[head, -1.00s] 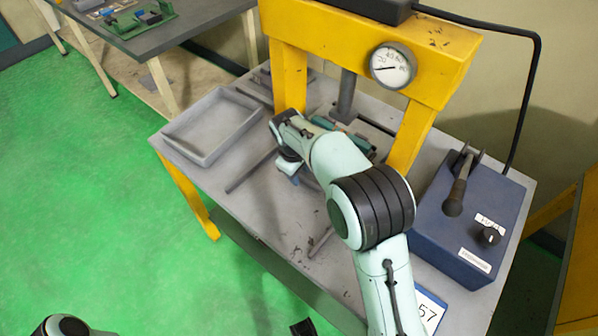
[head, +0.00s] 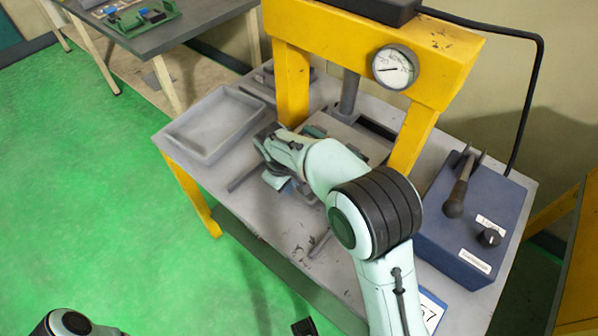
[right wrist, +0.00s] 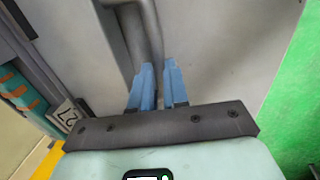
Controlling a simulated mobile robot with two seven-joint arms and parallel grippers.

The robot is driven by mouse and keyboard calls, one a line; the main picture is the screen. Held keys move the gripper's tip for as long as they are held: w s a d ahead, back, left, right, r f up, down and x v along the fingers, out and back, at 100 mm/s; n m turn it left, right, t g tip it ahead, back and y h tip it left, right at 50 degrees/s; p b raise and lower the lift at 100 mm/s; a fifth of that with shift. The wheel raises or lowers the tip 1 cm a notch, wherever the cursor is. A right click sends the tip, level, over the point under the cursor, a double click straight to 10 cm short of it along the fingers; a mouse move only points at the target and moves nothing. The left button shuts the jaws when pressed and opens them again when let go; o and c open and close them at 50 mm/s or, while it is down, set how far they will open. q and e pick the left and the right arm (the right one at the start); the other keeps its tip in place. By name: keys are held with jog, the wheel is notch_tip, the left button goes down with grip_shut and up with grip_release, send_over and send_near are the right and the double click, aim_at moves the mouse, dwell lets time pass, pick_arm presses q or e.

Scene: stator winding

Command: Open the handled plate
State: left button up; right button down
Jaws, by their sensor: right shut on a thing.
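My right gripper (head: 280,180) is over the table in front of the yellow press, with my arm hiding much of what is under it. In the right wrist view its blue fingers (right wrist: 158,80) are close together, shut on the grey bar-like handle (right wrist: 140,32) of the handled plate. The handle runs up the picture from between the fingertips. Grey surface shows around it, and I cannot tell exactly where the plate ends.
The yellow press frame (head: 430,70) with a gauge (head: 395,66) stands behind my arm. A shallow grey tray (head: 213,122) lies at the table's left. A blue control box (head: 470,225) with a lever is at the right. Green floor is open on the left.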

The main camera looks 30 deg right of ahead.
jog(key=s+a+p, duration=0.1)
jog(key=s+a, duration=0.2)
jog(key=a, duration=0.5)
jog(key=s+a+p, duration=0.1)
jog(key=s+a, duration=0.2)
jog(key=a, duration=0.5)
jog(key=shift+s, duration=0.3)
jog(key=shift+a, duration=0.1)
jog(key=c, duration=1.1)
grip_release()
jog(key=shift+r, duration=0.15)
jog(key=r, duration=0.4)
jog(key=a+r+p, duration=0.1)
jog(key=r, duration=0.3)
jog(key=s+a+r, duration=0.1)
jog(key=r, duration=0.4)
jog(key=shift+a+p, duration=0.15)
jog(key=shift+p, duration=0.2)
